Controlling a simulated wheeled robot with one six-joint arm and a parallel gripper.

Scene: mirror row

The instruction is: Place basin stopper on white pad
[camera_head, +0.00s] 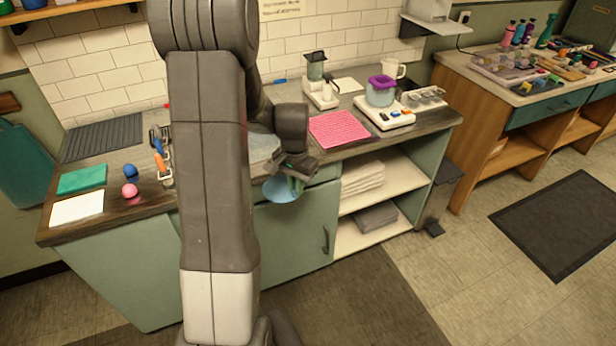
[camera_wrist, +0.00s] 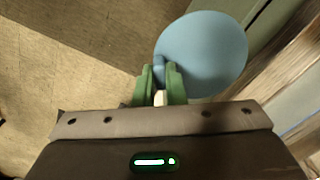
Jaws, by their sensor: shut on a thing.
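The basin stopper, a light blue round disc (camera_head: 281,191), hangs in front of the counter's front edge in the head view. It also shows in the wrist view (camera_wrist: 210,55), beyond the fingertips. My gripper (camera_head: 294,184) has green fingers, and in the wrist view they (camera_wrist: 160,76) are shut on a small blue grip at the disc's near side. The white pad (camera_head: 76,208) lies flat on the counter's front left corner, well left of my gripper. Nothing lies on the pad.
A pink ball (camera_head: 130,190), a blue ball (camera_head: 130,170) and a green pad (camera_head: 82,178) are near the white pad. Orange-handled tools (camera_head: 161,158) lie to their right. A pink mat (camera_head: 338,128) and a white scale (camera_head: 391,118) are farther right. My arm hides the counter's middle.

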